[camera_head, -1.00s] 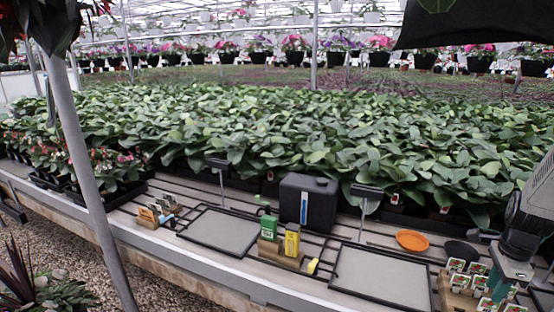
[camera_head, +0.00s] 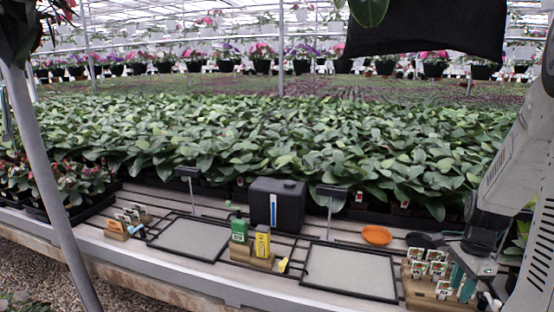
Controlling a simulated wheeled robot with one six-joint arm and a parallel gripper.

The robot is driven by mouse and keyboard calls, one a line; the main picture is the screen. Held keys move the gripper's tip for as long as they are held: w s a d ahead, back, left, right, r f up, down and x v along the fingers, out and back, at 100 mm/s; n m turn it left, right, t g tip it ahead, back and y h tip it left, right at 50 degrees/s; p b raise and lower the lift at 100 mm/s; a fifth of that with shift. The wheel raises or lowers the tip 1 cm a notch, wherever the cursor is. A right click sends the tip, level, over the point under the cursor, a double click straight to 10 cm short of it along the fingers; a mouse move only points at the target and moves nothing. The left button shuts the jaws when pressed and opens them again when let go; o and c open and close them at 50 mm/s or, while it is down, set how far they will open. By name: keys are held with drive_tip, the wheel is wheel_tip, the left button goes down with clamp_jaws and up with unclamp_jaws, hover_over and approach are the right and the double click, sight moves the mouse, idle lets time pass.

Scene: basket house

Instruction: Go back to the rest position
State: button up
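My gripper (camera_head: 463,283) is at the lower right, at the end of my grey arm. Its teal fingers point down among the small picture cards at the right side of a wooden card holder (camera_head: 419,297). The cards partly hide the fingertips, so I cannot tell whether they are open or shut, or whether they touch a card.
An orange dish (camera_head: 376,235) and a dark dish (camera_head: 419,240) lie behind the holder. Two framed grey panels (camera_head: 350,273) (camera_head: 193,238) lie flat on the bench. Leafy plants fill the back.

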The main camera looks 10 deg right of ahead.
drive_tip(key=s+a+r+n, duration=0.3)
drive_tip(key=a+r+n, duration=0.3)
drive_tip(key=a, duration=0.4)
drive_tip(key=s+a+r+n+t, duration=0.1)
drive_tip(key=s+a+r+n, duration=0.3)
drive_tip(key=a+r+n, duration=0.3)
drive_tip(key=s+a+r+n+t, duration=0.1)
drive_tip(key=s+a+r+n, duration=0.2)
drive_tip(key=a+r+n, duration=0.4)
drive_tip(key=a+n, duration=0.1)
drive_tip(key=a, duration=0.5)
drive_tip(key=shift+s+a+n+h, duration=0.15)
drive_tip(key=shift+s+n+h, duration=0.15)
drive_tip(key=shift+s, duration=0.05)
